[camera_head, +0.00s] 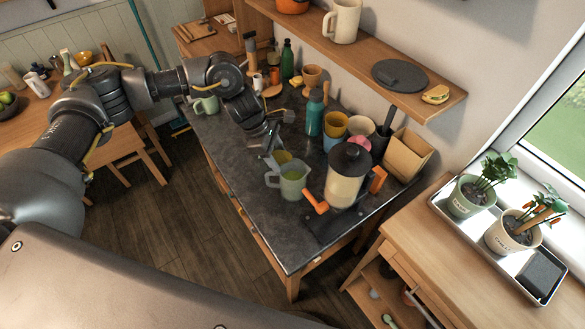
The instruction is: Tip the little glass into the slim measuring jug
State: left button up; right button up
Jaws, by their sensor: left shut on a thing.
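My left arm reaches in from the left over the dark worktop. My left gripper (272,146) is shut on the little glass (283,157), which holds something yellow. The glass is just behind and above the measuring jug (292,182) and overlaps its rim in the picture. Its exact tilt is too small to tell. The jug is pale and see-through, with a handle on its left and yellowish-green contents. It stands upright on the worktop. I cannot tell whether liquid is running between the two. My right gripper is not in view.
Behind are a teal bottle (315,113), several coloured cups and a wooden box (406,155). A shelf (400,98) overhangs the back. The worktop's front left (235,165) is clear.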

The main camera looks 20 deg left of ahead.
pick_arm(q)
jog(key=shift+r+y, duration=0.4)
jog(key=shift+y, duration=0.5)
dwell(1.7)
jog(key=shift+d+f+g+y, duration=0.15)
jog(key=shift+f+y, duration=0.15)
jog(key=shift+y, duration=0.55)
jog(key=shift+d+f+g+y, duration=0.15)
jog(key=shift+f+y, duration=0.15)
jog(key=shift+y, duration=0.55)
dwell(0.7)
jog(key=shift+a+r+y, duration=0.15)
jog(key=shift+a+y, duration=0.05)
jog(key=shift+y, duration=0.3)
